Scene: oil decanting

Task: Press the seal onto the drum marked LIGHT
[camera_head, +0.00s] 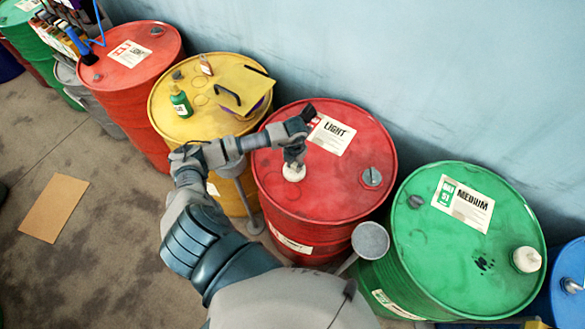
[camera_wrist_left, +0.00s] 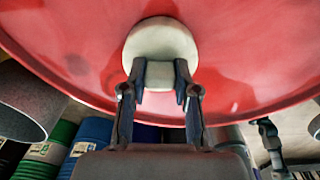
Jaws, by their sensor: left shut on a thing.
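The red drum marked LIGHT (camera_head: 318,190) stands upright in the middle of the head view. Its white label (camera_head: 331,134) lies on the top near the back. The white seal (camera_head: 293,172) is at the left front part of the drum top, under my left gripper (camera_head: 294,160). In the left wrist view both fingertips of my left gripper (camera_wrist_left: 161,88) are shut on the seal (camera_wrist_left: 160,50), against the red drum top (camera_wrist_left: 240,50). I cannot tell whether the seal is fully seated. My right gripper is not in view.
A green drum marked MEDIUM (camera_head: 460,260) with a white cap (camera_head: 526,260) stands at right. A cardboard sheet (camera_head: 53,207) lies on the floor.

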